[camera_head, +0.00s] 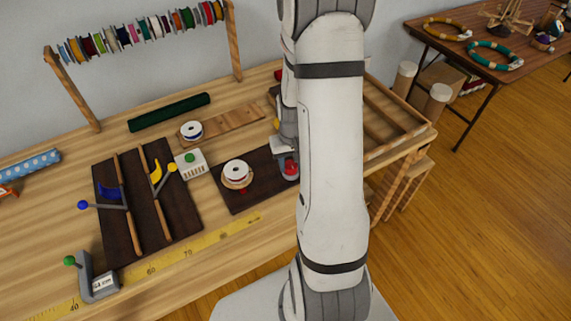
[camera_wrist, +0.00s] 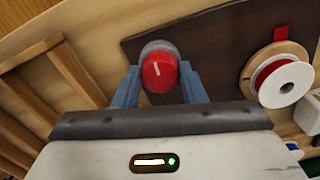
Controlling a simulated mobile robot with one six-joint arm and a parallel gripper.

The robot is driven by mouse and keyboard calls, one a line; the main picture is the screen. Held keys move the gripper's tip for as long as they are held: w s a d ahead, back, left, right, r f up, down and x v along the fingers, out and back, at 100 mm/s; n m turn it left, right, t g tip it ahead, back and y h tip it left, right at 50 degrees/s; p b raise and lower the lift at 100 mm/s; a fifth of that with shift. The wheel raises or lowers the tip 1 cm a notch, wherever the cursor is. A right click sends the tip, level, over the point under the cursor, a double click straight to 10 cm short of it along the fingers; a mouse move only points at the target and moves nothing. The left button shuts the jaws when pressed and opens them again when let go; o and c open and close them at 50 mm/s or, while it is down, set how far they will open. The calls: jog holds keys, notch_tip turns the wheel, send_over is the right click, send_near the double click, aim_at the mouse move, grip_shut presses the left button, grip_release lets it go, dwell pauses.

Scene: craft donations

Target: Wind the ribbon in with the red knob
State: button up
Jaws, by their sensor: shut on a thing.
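The red knob (camera_wrist: 160,72) sits on a grey base at the edge of a dark board (camera_wrist: 205,32). In the wrist view it lies between the two blue-grey fingers of my gripper (camera_wrist: 160,88), which is shut on it. In the head view the knob (camera_head: 291,168) shows beside my arm, with my gripper (camera_head: 284,155) partly hidden. A white spool (camera_wrist: 285,82) with red ribbon stands on a round wooden disc (camera_wrist: 262,70) on the same board. In the head view the spool (camera_head: 237,170) is left of the knob. A red piece (camera_wrist: 280,34) shows at the disc's edge.
A white box with a green button (camera_head: 190,160), another spool (camera_head: 191,131) and a board with coloured levers (camera_head: 140,225) lie to the left. A yellow ruler (camera_head: 185,257) runs along the front. A slatted wooden frame (camera_head: 400,115) is at right. A ribbon rack (camera_head: 140,30) stands behind.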

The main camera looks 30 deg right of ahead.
jog(key=m+b, duration=0.2)
jog(key=m, duration=0.3)
jog(key=shift+f+m, duration=0.1)
jog(key=shift+m, duration=0.2)
jog(key=m+b, duration=0.2)
jog(key=m, duration=0.4)
jog(key=m+b, duration=0.1)
jog(key=m, duration=0.5)
jog(key=shift+m+b, duration=0.3)
jog(key=shift+b, duration=0.1)
jog(key=m+b, duration=0.1)
jog(key=m, duration=0.4)
jog(key=shift+m, duration=0.4)
jog(key=o, duration=1)
